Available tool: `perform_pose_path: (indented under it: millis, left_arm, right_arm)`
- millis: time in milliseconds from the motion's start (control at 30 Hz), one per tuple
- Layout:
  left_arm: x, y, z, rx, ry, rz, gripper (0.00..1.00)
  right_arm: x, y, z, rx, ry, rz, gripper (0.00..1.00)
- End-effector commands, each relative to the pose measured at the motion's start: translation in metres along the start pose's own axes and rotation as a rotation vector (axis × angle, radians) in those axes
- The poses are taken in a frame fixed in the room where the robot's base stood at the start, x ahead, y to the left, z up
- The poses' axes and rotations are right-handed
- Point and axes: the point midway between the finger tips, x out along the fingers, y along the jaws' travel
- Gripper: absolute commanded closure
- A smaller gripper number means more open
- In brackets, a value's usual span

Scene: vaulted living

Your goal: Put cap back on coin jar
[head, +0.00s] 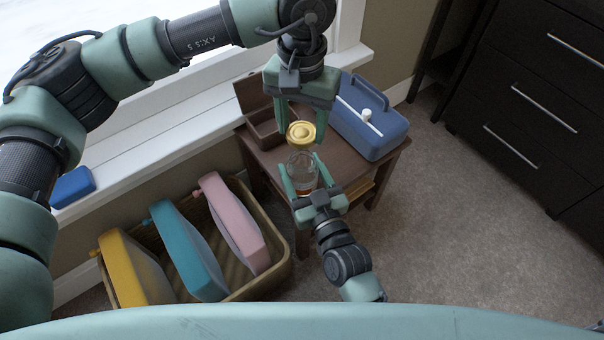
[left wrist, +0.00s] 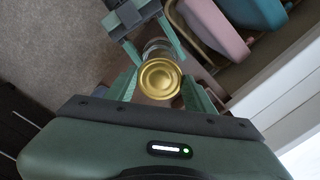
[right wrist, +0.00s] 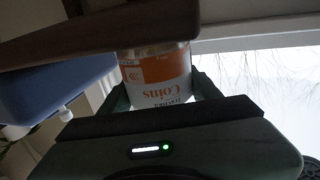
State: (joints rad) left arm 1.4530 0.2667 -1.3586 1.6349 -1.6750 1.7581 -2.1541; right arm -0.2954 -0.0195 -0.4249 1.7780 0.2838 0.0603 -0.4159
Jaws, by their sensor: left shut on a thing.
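The gold cap (head: 301,132) is held between the fingers of my left gripper (head: 301,120), which reaches down from above. The cap also fills the middle of the left wrist view (left wrist: 160,78). The clear glass coin jar (head: 302,165) is directly below the cap, near the front of the small brown table. Whether cap and rim touch is hidden. My right gripper (head: 305,184) has one finger on each side of the jar; I cannot tell if they press on it. In the right wrist view the jar's orange and white "Coins" label (right wrist: 160,80) shows upside down.
On the brown table (head: 262,166) stand a blue toolbox-like case (head: 378,140) to the right and an open brown box (head: 262,128) behind. A basket (head: 285,273) with yellow, teal and pink containers is at left. A dark drawer unit (head: 530,90) stands right; carpet is clear.

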Motion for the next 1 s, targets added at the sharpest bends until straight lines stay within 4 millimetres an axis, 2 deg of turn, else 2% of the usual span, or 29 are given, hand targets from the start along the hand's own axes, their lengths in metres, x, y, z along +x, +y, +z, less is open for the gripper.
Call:
perform_pose_path:
  millis: [33,100,267,600,1000]
  left_arm:
    - [0.000,0.000,0.000,0.000,0.000,0.000,0.83]
    - [0.000,0.000,0.000,0.000,0.000,0.000,0.83]
    - [0.004,0.000,0.000,0.000,-0.001,0.000,0.83]
    - [0.048,0.000,0.000,0.000,-0.003,-0.001,0.83]
    - [0.050,0.000,0.000,0.000,-0.001,-0.001,0.83]
  right_arm:
    - [0.000,0.000,0.000,0.000,0.000,0.000,0.84]
    - [0.000,0.000,0.000,0.000,0.000,0.000,1.00]
    - [0.000,0.000,0.000,0.000,0.000,0.000,1.00]
    - [0.000,0.000,0.000,0.000,0.000,0.000,1.00]
    - [0.000,0.000,0.000,0.000,0.000,0.000,1.00]
